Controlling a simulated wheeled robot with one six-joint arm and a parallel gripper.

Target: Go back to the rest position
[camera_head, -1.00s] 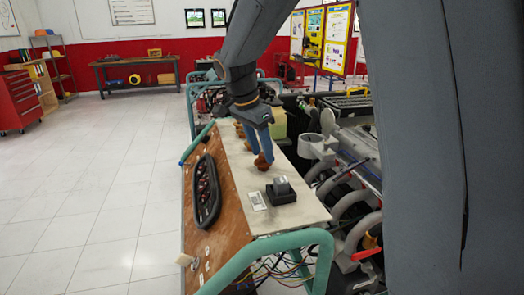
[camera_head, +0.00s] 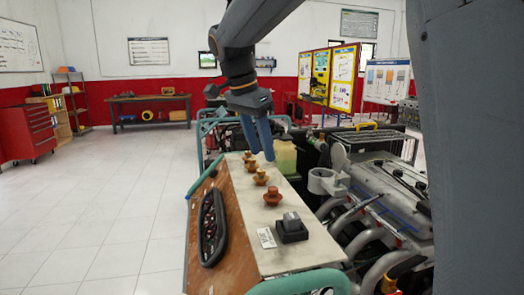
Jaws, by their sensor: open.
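My gripper (camera_head: 262,155), with two blue fingers, hangs above the engine trainer's pale top board (camera_head: 302,254). It is open, with nothing visible between the fingers. Several brown-orange caps stand in a row on the board. The nearest cap (camera_head: 271,196) is below the fingertips and apart from them. Another cap (camera_head: 260,177) stands behind it, with more further back. A black block with a grey top (camera_head: 291,227) sits on the board in front of the caps.
A dark oval gauge panel (camera_head: 211,227) lies on the trainer's sloping brown side. A yellowish tank (camera_head: 285,157) stands behind the caps, and the engine (camera_head: 385,190) is at right. Teal rails edge the trainer. The tiled floor (camera_head: 110,215) at left is clear.

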